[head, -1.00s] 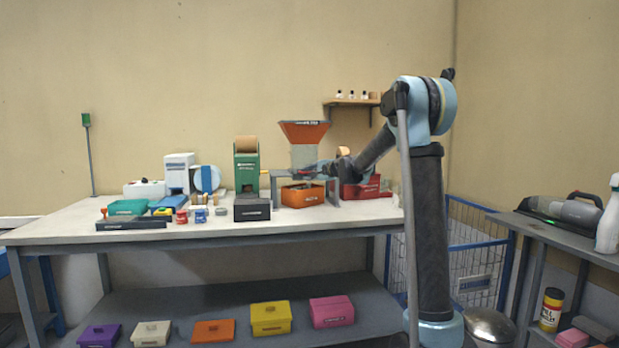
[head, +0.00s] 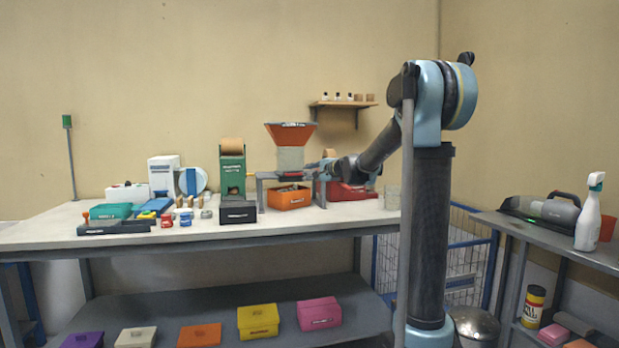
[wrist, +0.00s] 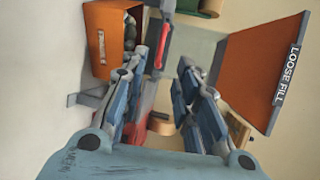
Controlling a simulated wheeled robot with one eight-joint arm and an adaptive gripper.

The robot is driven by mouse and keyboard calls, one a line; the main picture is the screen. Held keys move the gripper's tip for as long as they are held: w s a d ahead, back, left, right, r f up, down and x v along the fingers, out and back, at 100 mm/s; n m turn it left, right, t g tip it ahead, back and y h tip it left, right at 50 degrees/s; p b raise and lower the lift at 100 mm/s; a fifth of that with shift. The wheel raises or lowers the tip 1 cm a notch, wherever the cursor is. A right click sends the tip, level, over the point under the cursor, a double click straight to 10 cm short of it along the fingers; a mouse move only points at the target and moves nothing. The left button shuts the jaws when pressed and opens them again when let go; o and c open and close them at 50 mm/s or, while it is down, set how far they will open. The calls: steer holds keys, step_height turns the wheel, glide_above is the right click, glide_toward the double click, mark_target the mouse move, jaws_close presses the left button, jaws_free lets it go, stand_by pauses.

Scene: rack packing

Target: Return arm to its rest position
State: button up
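My arm (head: 428,220) is raised, its forearm reaching down and left over the bench to the dispenser. My gripper (head: 318,165) is small in the head view, right of the loose-fill dispenser. In the wrist view its two blue-grey fingers (wrist: 168,70) stand apart with nothing held between them. The orange hopper (head: 291,134) labelled LOOSE FILL shows at the right of the wrist view (wrist: 262,65). A red handle-like part (wrist: 165,35) lies beyond the fingertips. The filled orange bin (head: 289,200) sits under the dispenser.
A red bin (head: 352,190) stands right of the dispenser, close below my wrist. A black box (head: 238,213) and a green paper dispenser (head: 232,170) stand left. A wall shelf (head: 343,104) with small bottles is above. A side table (head: 540,232) stands at right.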

steer(key=s+d+f+n+g+h, duration=0.15)
steer(key=s+f, duration=0.25)
steer(key=s, duration=0.4)
steer(key=s+d+f+n+g, duration=0.2)
steer(key=s+d+f+n, duration=0.1)
steer(key=s, duration=0.5)
steer(key=s+d+f+n+g+h, duration=0.1)
steer(key=s+d+f+n, duration=0.25)
steer(key=s, duration=0.55)
steer(key=s+d+f+n+g+h, duration=0.1)
steer(key=s+d+f+h, duration=0.1)
steer(key=s+d+f, duration=0.3)
steer(key=s+d+f+n+g+h, duration=0.1)
steer(key=s+d+f+g+h, duration=0.1)
steer(key=s+d+f, duration=0.3)
steer(key=s+d+f+n+g+h, duration=0.1)
steer(key=s+d+f, duration=0.4)
steer(key=s+f, duration=0.6)
steer(key=s+g+h, duration=0.1)
steer(key=s+h, duration=0.1)
steer(key=s, duration=0.6)
steer(key=shift+d+f, duration=0.15)
steer(key=shift+w+g, duration=0.15)
steer(key=shift+g, duration=0.1)
steer(key=shift+w+f, duration=0.2)
steer(key=shift+w, duration=0.15)
